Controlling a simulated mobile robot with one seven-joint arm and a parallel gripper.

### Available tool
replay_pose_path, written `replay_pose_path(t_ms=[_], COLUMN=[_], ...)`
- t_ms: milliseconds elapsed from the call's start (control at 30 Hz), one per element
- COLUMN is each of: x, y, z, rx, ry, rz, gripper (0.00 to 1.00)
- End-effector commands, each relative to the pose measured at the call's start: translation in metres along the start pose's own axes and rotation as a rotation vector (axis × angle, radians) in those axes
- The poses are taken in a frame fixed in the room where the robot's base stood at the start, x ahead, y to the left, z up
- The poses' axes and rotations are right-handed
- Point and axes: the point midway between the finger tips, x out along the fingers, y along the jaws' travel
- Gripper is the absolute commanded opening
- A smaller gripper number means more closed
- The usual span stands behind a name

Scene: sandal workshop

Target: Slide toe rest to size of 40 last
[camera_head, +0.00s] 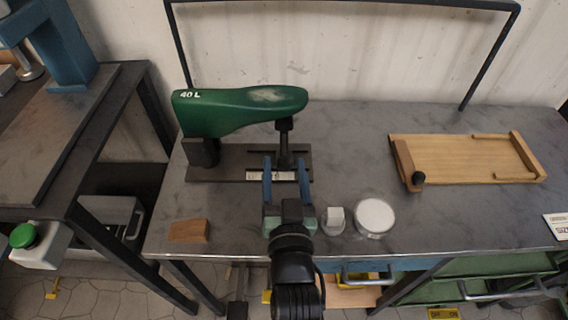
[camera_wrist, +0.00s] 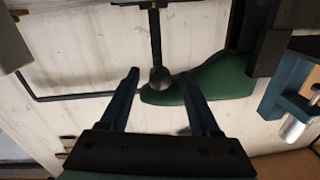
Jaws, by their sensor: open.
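A green shoe last (camera_head: 240,108) marked "40 L" is held on a dark stand (camera_head: 220,165) at the left of the bench. Its heel end sits on a thick post, and its toe end is above a slim black post, the toe rest (camera_head: 284,140). A scale strip (camera_head: 270,175) lies along the stand's front. My gripper (camera_head: 287,172) is open and empty, its blue fingers just in front of the toe rest. In the wrist view the last (camera_wrist: 215,78) and the toe rest's round knob (camera_wrist: 159,78) show beyond the open fingers (camera_wrist: 160,85).
A wooden tray (camera_head: 450,160) with a black knob lies at the right of the bench. A dark frame (camera_head: 340,3) rises behind.

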Motion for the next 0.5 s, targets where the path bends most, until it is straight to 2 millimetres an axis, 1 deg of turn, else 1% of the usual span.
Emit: replay_pose_path(t_ms=[33,200,467,500], x=[0.0056,0.0141,0.0151,0.015], y=[-0.0003,-0.0006,-0.0002,-0.0002], z=[0.0005,0.0003,0.0003,0.0003], rx=[0.002,0.001,0.001,0.001], ry=[0.001,0.0,-0.001,-0.001], rz=[-0.001,-0.001,0.0,0.0], gripper=[0.63,0.63,0.63,0.61])
